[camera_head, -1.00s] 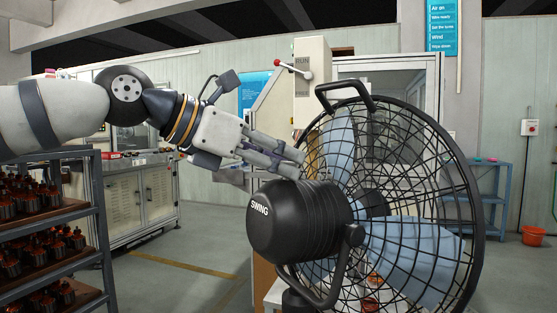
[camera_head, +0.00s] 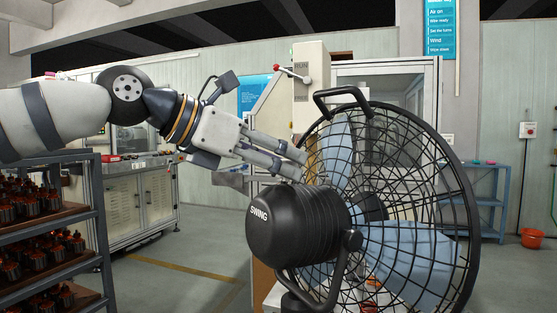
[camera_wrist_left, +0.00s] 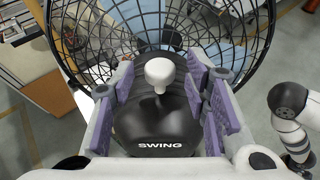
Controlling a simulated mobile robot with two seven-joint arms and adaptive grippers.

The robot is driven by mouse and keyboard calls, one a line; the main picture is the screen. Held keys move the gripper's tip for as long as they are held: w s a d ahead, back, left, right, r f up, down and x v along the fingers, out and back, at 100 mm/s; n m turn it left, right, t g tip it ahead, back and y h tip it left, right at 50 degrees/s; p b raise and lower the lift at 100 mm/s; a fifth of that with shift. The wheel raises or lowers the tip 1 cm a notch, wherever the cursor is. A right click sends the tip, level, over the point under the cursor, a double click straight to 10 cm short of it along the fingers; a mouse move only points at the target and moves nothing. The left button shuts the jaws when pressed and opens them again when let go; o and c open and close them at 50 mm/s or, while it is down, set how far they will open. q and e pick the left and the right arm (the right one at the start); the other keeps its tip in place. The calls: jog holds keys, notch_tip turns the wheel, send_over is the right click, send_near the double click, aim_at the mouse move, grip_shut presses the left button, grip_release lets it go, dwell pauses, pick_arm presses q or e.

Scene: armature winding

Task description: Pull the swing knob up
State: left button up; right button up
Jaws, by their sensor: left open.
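The black fan (camera_head: 400,180) stands in front of me with its motor housing (camera_head: 290,235) marked SWING facing me. In the left wrist view, the pale swing knob (camera_wrist_left: 159,72) stands up from the top of the housing (camera_wrist_left: 157,125). My left gripper (camera_head: 300,165) reaches in from the left just above the housing. In the left wrist view, its purple-padded fingers (camera_wrist_left: 160,88) are open, one set on each side of the knob, with visible gaps. In the head view the knob is not visible. My right gripper is not in view.
A shelf rack (camera_head: 97,215) with several motor parts stands at the left. Behind are grey cabinets (camera_head: 150,200) and a machine with a red-tipped lever (camera_head: 305,80). The fan's wire guard (camera_head: 470,210) and handle (camera_head: 340,95) are close to the gripper. A red bucket (camera_head: 533,238) sits far right.

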pick_arm(q)
jog(key=v, duration=1.1)
jog(key=shift+s+a, duration=0.25)
jog(key=shift+a, duration=0.05)
jog(key=shift+r, duration=0.1)
